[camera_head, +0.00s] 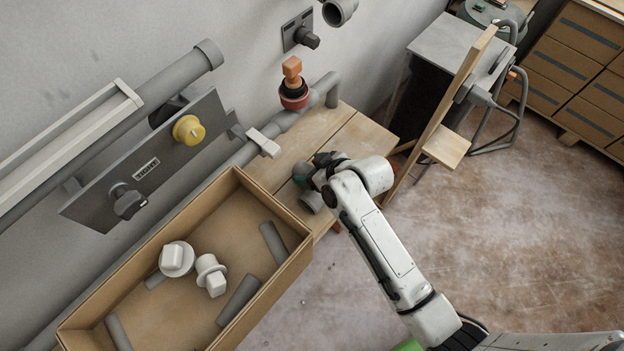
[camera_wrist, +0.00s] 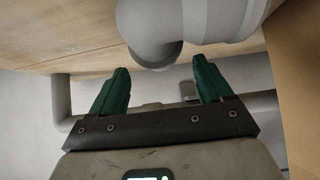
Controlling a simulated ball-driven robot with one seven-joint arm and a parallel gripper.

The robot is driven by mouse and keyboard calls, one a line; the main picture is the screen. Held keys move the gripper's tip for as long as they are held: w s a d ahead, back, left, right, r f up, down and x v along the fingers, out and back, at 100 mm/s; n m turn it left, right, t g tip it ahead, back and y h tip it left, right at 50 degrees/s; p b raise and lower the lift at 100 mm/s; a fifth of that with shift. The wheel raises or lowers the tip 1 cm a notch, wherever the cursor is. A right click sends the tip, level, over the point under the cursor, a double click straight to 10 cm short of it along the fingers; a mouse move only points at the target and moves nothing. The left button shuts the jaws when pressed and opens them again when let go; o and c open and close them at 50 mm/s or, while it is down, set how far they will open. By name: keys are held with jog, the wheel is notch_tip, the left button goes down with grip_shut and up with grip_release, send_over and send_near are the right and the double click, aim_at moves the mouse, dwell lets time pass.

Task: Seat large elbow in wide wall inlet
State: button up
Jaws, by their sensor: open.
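A thick grey elbow (camera_wrist: 160,35) lies on the wooden bench, just beyond my fingertips in the wrist view. In the head view a grey piece of it (camera_head: 312,201) shows beside my gripper (camera_head: 306,180), partly covered by it. My gripper's green fingers also show in the wrist view (camera_wrist: 160,68); they are spread apart with nothing between them. The elbow's bend is ahead of the gap. An open grey pipe mouth (camera_head: 340,11) sticks out of the wall at the top of the head view; I cannot tell whether it is the wide wall inlet.
A wooden box (camera_head: 283,276) with grey pipes and white flanged plugs stands left of my arm. A grey wall pipe (camera_head: 250,150) carries a red valve (camera_head: 293,95) with an orange top. A wooden board (camera_head: 440,110) stands upright to the right. The bench (camera_head: 360,135) behind my gripper is clear.

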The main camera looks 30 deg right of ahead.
aim_at(302, 166)
jog(key=shift+x, duration=2.95)
jog(key=shift+c, duration=0.4)
jog(key=c, duration=1)
jog(key=shift+r, duration=0.1)
jog(key=shift+r, duration=0.45)
notch_tip(302, 166, up, 2)
jog(key=shift+s+r, duration=0.1)
jog(key=shift+r, duration=0.15)
jog(key=v, duration=0.6)
jog(key=shift+r, duration=0.2)
jog(key=s+d+r, duration=0.1)
jog(key=s+r, duration=0.1)
jog(key=s, duration=0.2)
jog(key=s+d+r+b, duration=0.1)
jog(key=s+r, duration=0.1)
jog(key=s, duration=0.3)
jog(key=shift+d+r, duration=0.35)
jog(key=shift+r, duration=0.05)
